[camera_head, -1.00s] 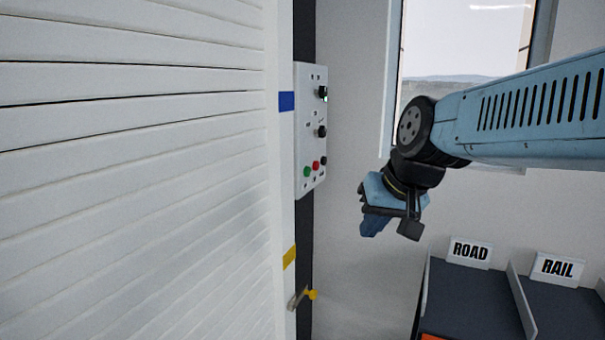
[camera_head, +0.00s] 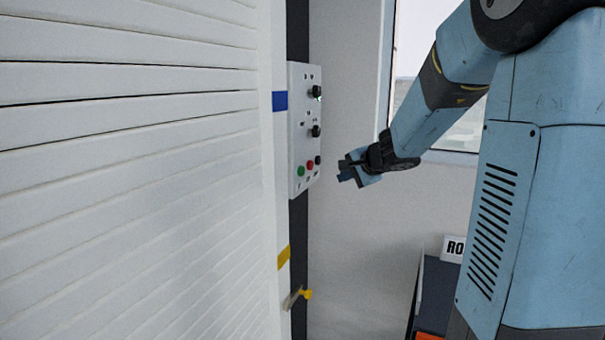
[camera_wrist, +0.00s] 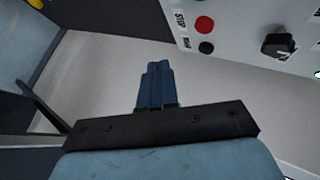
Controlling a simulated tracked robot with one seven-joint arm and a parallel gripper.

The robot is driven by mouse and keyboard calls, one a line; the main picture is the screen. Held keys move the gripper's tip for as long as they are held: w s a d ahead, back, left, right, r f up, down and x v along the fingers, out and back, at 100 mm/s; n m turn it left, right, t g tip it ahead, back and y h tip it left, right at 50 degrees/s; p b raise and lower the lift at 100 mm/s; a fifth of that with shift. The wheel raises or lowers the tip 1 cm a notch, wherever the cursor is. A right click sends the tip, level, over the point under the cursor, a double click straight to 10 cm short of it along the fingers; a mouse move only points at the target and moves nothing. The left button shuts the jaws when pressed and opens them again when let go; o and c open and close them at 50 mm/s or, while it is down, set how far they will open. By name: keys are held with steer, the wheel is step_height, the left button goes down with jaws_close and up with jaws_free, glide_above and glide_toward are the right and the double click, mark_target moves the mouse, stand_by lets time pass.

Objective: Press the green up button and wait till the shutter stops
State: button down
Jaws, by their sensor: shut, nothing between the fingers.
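The white control panel (camera_head: 304,130) is mounted on the dark post beside the shutter. The green button (camera_head: 301,171) is at its lower left, with a red button (camera_head: 310,165) and a black one (camera_head: 318,160) beside it. The white slatted shutter (camera_head: 130,180) fills the left side.
Black knobs (camera_head: 316,131) stick out of the panel above the buttons. A yellow-ended lever (camera_head: 305,294) is low on the post. A sign (camera_head: 453,248) and dark conveyor (camera_head: 433,290) are at lower right. A window is behind my arm.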

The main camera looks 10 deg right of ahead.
mark_target(301, 171)
stand_by(0.3)
steer(key=w+a, duration=0.5)
steer(key=a, duration=0.2)
stand_by(0.4)
steer(key=shift+w+a, duration=0.15)
steer(key=shift+a, duration=0.05)
stand_by(1.9)
steer(key=shift+w+a+r, duration=0.1)
steer(key=shift+w+a, duration=0.05)
steer(key=shift+a, duration=0.05)
